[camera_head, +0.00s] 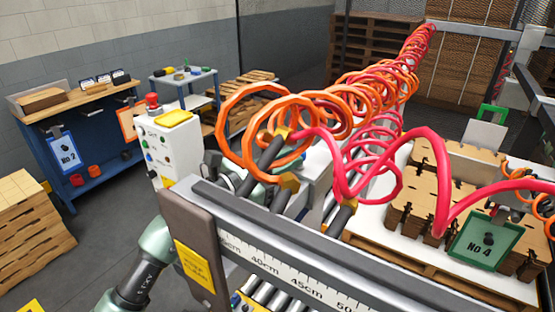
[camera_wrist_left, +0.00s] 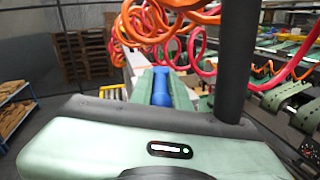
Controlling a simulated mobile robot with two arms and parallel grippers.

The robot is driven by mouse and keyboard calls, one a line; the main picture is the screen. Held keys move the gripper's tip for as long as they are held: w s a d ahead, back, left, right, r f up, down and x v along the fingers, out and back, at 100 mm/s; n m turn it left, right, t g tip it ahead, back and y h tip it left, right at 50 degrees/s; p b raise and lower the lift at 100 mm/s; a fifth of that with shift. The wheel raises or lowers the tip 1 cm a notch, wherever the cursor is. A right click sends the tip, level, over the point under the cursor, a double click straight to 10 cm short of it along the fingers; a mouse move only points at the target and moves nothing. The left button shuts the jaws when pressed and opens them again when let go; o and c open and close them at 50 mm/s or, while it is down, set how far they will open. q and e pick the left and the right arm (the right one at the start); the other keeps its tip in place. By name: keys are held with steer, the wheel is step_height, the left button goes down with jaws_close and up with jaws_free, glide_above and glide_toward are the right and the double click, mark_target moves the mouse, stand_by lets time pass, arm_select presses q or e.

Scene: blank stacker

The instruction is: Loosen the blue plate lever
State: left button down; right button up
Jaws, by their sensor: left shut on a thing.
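The blue plate lever (camera_wrist_left: 160,90) shows in the left wrist view as a blue upright piece between the two green fingers of my left gripper (camera_wrist_left: 161,76). The fingers are shut on it. In the head view my left arm comes in from the lower left, behind the ruled metal rail (camera_head: 300,275). The fingers and the lever are hidden there behind the rail and coils. My right gripper is in neither view.
Orange and pink coiled hoses (camera_head: 330,112) hang across the middle. A white control box (camera_head: 170,140) with a red button stands left of the rail. Cardboard stacks (camera_head: 420,195) and a green "No 4" sign (camera_head: 484,240) are at the right. A blue workbench (camera_head: 85,140) stands far left.

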arm_select(q)
steer(key=shift+r, duration=0.1)
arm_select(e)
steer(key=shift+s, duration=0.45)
arm_select(q)
steer(key=c, duration=1.3)
jaws_free()
steer(key=shift+d, duration=0.1)
steer(key=shift+c, duration=0.2)
steer(key=shift+w+d, duration=0.1)
steer(key=shift+d, duration=0.05)
